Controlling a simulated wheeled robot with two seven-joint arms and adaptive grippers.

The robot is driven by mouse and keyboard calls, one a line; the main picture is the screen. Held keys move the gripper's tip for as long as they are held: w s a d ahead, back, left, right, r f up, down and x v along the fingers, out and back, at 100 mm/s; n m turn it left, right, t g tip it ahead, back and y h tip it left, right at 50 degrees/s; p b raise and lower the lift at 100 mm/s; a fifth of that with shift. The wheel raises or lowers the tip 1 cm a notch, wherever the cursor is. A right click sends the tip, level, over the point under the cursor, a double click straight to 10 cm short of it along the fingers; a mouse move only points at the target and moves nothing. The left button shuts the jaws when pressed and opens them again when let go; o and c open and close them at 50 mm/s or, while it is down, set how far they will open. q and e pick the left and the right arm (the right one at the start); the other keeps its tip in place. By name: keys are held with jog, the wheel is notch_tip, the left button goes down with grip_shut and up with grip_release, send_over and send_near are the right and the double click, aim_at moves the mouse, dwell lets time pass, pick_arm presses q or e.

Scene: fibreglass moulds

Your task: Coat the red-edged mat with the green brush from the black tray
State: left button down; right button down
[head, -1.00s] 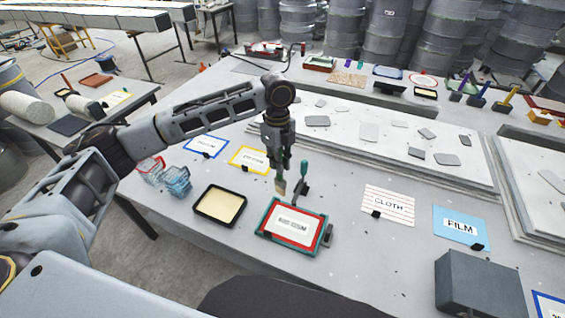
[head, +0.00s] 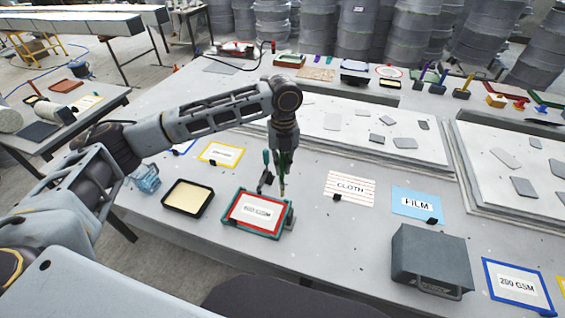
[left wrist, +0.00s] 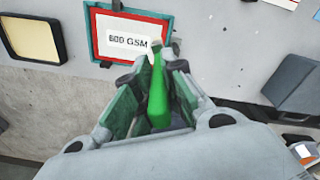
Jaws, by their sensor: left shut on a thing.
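The red-edged mat (head: 238,223) lies in a teal frame with a white "600 GSM" card on it; it also shows in the left wrist view (left wrist: 106,25). My left gripper (head: 284,168) is shut on the green brush (left wrist: 158,95), which points downward. The brush (head: 283,188) hangs by the mat's back right corner; I cannot tell whether its tip touches anything. In the left wrist view the tip overlaps the mat's right edge. The black tray (head: 168,204) with a cream fill sits left of the mat. My right gripper is not in view.
A cloth card (head: 350,188), a film card (head: 416,203) and a grey box (head: 430,262) lie to the right. A large white panel (head: 340,120) lies behind.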

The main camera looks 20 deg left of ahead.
aim_at(283, 174)
pick_arm(q)
jog(key=shift+d+m, duration=0.2)
jog(key=shift+m, duration=0.4)
jog(key=m, duration=0.3)
jog(key=shift+m, duration=0.6)
jog(key=shift+t, duration=0.3)
jog(key=shift+f, duration=0.2)
jog(key=shift+f+b, duration=2.3)
jog(key=shift+b, duration=0.65)
jog(key=shift+d, duration=0.1)
